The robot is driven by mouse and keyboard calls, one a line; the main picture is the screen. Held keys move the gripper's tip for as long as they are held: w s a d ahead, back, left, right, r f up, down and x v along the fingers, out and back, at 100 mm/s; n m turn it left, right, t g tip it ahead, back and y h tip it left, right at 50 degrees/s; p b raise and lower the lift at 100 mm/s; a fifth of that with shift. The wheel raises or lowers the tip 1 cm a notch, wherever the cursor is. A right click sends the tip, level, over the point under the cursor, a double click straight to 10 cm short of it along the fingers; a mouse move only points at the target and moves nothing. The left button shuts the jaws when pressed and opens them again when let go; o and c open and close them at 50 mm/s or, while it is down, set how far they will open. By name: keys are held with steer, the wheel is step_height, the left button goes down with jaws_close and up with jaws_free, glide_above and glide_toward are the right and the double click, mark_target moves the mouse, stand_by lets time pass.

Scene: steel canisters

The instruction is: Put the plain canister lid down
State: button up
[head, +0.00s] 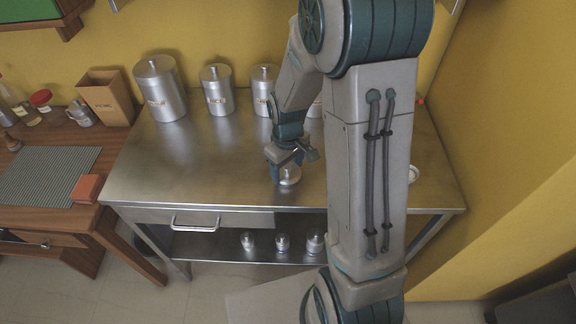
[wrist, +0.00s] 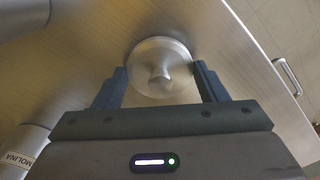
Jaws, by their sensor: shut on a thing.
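The plain canister lid (wrist: 160,68) is a round steel disc with a knob in its middle. My gripper (wrist: 162,82) has one finger on each side of it in the wrist view and is shut on it. In the head view the lid (head: 289,178) shows under my gripper (head: 287,172), near the front middle of the steel table (head: 200,180). I cannot tell whether the lid touches the table top.
Steel canisters with labels stand along the back: a tall one (head: 160,90), a middle one (head: 217,90) and another (head: 264,90). My arm hides part of the right side. Small jars (head: 282,242) stand on the lower shelf. The table's front left is clear.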

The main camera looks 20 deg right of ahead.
mark_target(288, 167)
steer(key=shift+f, duration=0.2)
steer(key=o, duration=1)
steer(key=shift+r, duration=0.1)
step_height(288, 167, up, 12)
steer(key=shift+s+r+m+t, duration=0.45)
steer(key=shift+s+r+m, duration=0.55)
steer(key=shift+s, duration=1.3)
steer(key=shift+s+r+m+t, duration=0.5)
steer(key=shift+s+r+m, duration=0.5)
steer(key=shift+s, duration=1.3)
steer(key=shift+s+r+m+t, duration=0.45)
steer(key=shift+s+r+m, duration=0.55)
steer(key=shift+s, duration=1.3)
steer(key=shift+r, duration=0.2)
